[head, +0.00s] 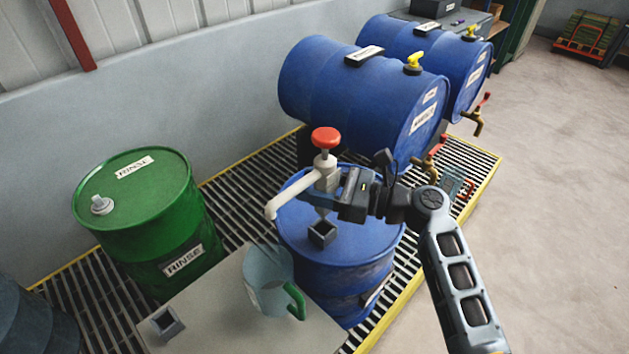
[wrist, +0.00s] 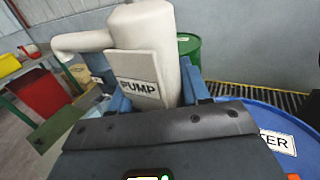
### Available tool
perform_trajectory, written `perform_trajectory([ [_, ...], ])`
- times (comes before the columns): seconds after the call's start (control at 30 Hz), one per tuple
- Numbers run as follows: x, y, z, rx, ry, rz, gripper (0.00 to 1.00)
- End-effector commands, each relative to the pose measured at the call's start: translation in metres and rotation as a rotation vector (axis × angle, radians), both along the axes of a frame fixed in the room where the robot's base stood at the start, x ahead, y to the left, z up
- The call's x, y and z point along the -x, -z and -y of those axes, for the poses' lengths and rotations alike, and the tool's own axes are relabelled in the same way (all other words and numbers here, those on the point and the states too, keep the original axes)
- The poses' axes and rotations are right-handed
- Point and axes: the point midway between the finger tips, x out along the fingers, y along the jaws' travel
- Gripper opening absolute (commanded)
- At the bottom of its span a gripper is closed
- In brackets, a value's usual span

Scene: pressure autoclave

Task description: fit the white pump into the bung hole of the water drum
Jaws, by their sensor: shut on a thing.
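The white pump (head: 321,178) has a red knob on top and a spout pointing left and down. My gripper (head: 338,187) is shut on the pump's body and holds it roughly upright over the blue drum (head: 368,255). The wrist view shows the pump's PUMP label (wrist: 139,87) between the blue fingers. It also shows the drum's lid edge with a label (wrist: 278,141) ending in TER. A dark square bung hole collar (head: 322,236) stands on the drum's lid, just below the pump's lower end. Whether the two touch is unclear.
A green RINSE drum (head: 135,210) with a white cap stands left. In front, a grey table (head: 215,325) bears a clear jug (head: 267,278) with a green handle and a small square holder (head: 165,325). Two blue drums (head: 360,90) lie behind; brass taps (head: 428,165) jut out right.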

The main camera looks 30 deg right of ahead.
Motion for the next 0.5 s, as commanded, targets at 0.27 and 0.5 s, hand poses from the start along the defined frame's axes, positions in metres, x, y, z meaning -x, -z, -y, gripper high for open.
perform_trajectory([
  [0.27, 0.000, 0.027, 0.000, -0.001, 0.000, 0.001, 0.01],
  [0.5, 0.000, 0.041, 0.000, -0.001, 0.000, 0.002, 0.01],
])
